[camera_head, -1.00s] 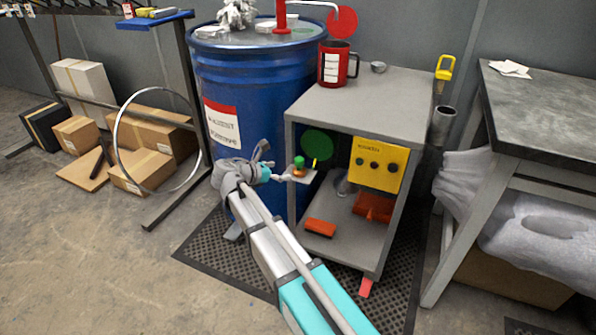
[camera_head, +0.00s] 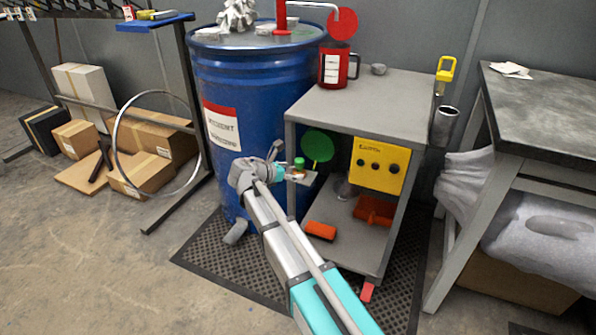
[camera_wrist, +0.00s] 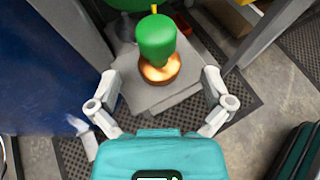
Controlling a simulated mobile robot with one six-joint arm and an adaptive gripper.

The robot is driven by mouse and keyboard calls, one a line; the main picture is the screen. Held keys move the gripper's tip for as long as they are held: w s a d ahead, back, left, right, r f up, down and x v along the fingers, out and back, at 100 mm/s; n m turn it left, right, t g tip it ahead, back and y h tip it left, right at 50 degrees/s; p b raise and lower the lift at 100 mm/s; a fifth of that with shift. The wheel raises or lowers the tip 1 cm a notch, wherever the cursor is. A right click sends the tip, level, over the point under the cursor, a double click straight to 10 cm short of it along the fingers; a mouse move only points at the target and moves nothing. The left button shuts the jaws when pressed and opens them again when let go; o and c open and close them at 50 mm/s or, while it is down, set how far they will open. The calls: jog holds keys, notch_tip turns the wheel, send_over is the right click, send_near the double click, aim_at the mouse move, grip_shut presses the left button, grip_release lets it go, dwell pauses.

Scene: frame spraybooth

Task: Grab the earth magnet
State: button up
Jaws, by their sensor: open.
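What looks like the earth magnet is a piece with a green knob on a round copper-coloured base. It stands upright on a small grey ledge (camera_head: 303,179) at the left side of the grey cart. In the wrist view the magnet (camera_wrist: 156,42) is at top centre, on the pale ledge (camera_wrist: 165,98). My gripper (camera_wrist: 160,88) is open, one finger on each side of the view, with the magnet beyond the gap between them. The fingers do not visibly touch it. In the head view my gripper (camera_head: 284,172) is just left of the magnet and partly hides it.
The grey cart (camera_head: 385,90) carries a red mug (camera_head: 336,66) and a yellow control box (camera_head: 379,168). Orange blocks lie on its lower shelf. A blue drum (camera_head: 250,90) stands close behind my gripper. A grey table (camera_head: 545,105) is at right. Open floor lies at left.

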aim_at(300, 165)
jog(key=shift+b+x, duration=0.5)
jog(key=shift+x, duration=1.25)
jog(key=shift+a, duration=0.1)
grip_shut()
jog(key=shift+r, duration=0.2)
jog(key=shift+r+p, duration=0.75)
jog(key=shift+p, duration=0.25)
jog(key=s+a+r+p, duration=0.4)
jog(key=s+r+p, duration=0.7)
jog(key=s, duration=0.2)
jog(key=shift+s, duration=0.2)
